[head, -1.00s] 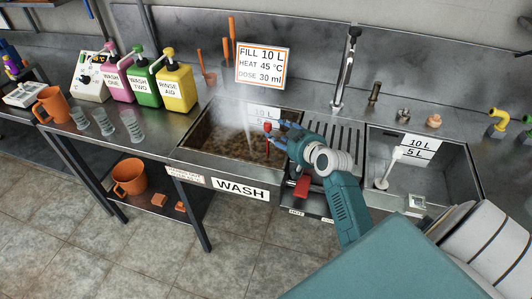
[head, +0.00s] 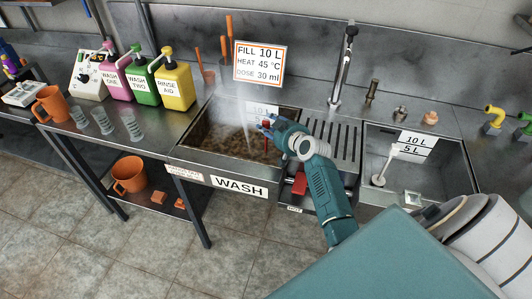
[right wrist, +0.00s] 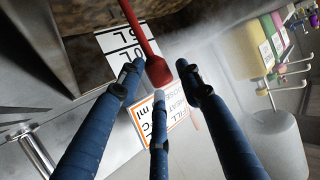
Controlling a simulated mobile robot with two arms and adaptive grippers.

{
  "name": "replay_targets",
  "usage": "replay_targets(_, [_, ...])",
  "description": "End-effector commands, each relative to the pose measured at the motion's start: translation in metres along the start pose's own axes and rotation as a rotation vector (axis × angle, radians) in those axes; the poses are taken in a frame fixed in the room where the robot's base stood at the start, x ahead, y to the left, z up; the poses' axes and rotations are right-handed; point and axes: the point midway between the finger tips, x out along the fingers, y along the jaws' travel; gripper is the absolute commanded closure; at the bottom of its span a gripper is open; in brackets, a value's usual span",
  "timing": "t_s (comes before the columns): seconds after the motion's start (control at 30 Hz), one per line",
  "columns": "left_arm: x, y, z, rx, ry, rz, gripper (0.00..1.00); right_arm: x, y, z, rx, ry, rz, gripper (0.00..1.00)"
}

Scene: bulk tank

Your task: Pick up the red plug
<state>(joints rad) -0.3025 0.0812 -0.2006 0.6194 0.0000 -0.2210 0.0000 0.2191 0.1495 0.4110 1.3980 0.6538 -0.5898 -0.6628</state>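The red plug (head: 265,144) stands upright in the murky wash basin (head: 193,133), its red rod rising out of the brown water. Its wide red top (right wrist: 158,71) and rod show in the right wrist view; its lower end is hidden. My right gripper (head: 268,124) is at the plug's top over the basin's right part. In the right wrist view its blue fingers (right wrist: 160,80) are apart, spread around the top, with small gaps seeming to show at the sides. My left gripper is not in view.
A ribbed drainboard (head: 334,140) and a second basin (head: 447,175) lie to the right. A tap (head: 344,68) and a FILL sign (head: 261,64) stand behind. Pink, green and yellow dispensers (head: 175,88) stand left. Steam rises from the wash basin.

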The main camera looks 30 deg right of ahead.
Motion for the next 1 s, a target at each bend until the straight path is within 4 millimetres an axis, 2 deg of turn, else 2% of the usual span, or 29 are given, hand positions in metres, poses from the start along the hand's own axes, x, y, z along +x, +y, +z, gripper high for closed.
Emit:
replay_targets(0.03, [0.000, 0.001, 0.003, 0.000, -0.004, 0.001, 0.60, 0.000, 0.000, 0.000, 0.000, 0.000, 0.000, 0.80])
replay_targets(0.13, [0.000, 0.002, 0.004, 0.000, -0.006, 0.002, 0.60, 0.000, 0.000, 0.000, 0.000, 0.000, 0.000, 0.99])
replay_targets(0.63, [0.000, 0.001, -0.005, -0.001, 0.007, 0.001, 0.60, -0.003, 0.000, -0.009, -0.001, 0.004, 0.000, 1.00])
replay_targets(0.77, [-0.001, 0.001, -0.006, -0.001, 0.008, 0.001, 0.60, -0.009, 0.000, -0.024, -0.002, 0.006, 0.000, 1.00])
replay_targets(1.0, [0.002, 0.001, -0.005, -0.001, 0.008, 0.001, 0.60, -0.029, 0.001, -0.073, -0.004, 0.010, 0.001, 1.00])
